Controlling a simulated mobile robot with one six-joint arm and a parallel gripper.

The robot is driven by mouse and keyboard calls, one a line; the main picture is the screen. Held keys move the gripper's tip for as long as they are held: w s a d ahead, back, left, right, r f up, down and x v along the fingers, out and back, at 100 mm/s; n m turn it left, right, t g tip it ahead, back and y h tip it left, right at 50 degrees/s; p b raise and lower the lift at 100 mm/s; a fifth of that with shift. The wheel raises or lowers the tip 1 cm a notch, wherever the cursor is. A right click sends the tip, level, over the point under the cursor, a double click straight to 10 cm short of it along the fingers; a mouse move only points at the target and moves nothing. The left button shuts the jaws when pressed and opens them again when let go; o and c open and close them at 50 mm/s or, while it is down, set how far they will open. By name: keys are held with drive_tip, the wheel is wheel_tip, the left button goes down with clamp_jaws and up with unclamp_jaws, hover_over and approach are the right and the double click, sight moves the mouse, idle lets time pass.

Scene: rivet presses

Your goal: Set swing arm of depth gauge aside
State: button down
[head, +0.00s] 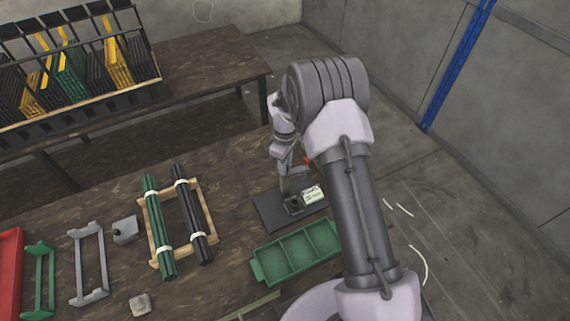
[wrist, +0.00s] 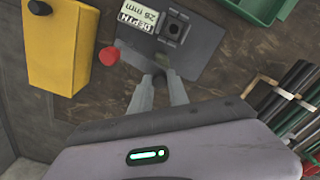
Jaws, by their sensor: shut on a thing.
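The depth gauge has a dark flat base plate (head: 268,212) on the bench, with a white label (head: 313,194) and a black block with a round hole (head: 293,206). The wrist view shows the same plate (wrist: 200,54), its label reading DEPTH 28 mm (wrist: 138,15) and the block (wrist: 174,28). My gripper (head: 285,178) is down at the plate's far edge. Its fingertips (wrist: 160,76) are close together on the gauge's swing arm, mostly hidden between them. A red knob (wrist: 108,56) shows beside the fingers, and also in the head view (head: 307,160).
A green divided tray (head: 297,251) lies just in front of the gauge. A wooden rack (head: 205,205) with green and black rods is left of it. A yellow box (wrist: 62,42) stands near the red knob. Some bench left of the gauge is bare.

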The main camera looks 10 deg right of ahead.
drive_tip(key=c, duration=1.3)
unclamp_jaws()
drive_tip(key=shift+o, duration=0.2)
wheel_tip(320, 180, up, 18)
drive_tip(key=p, duration=0.3)
drive_tip(key=shift+f, duration=0.25)
drive_tip(key=s+r+m+t+y+b, duration=0.1)
drive_tip(key=s+r+m+t+b, duration=0.1)
drive_tip(key=s+r+m+b, duration=0.4)
drive_tip(key=s+r+m+t+b, duration=0.1)
drive_tip(key=s+r+b, duration=0.2)
drive_tip(key=s, duration=0.6)
drive_tip(key=s+f+m+t+b, duration=0.1)
drive_tip(key=s+m, duration=0.1)
drive_tip(key=s, duration=0.3)
drive_tip(key=s+a+f+m+t+b, duration=0.1)
drive_tip(key=s+f+m+b, duration=0.1)
drive_tip(key=s, duration=0.4)
drive_tip(key=s+a+f+m+y+b, duration=0.1)
drive_tip(key=s+m+b, duration=0.1)
drive_tip(key=s, duration=0.3)
drive_tip(key=shift+s+f+m+t, duration=0.15)
drive_tip(key=shift+f+m+t, duration=0.25)
drive_tip(key=shift+m, duration=0.4)
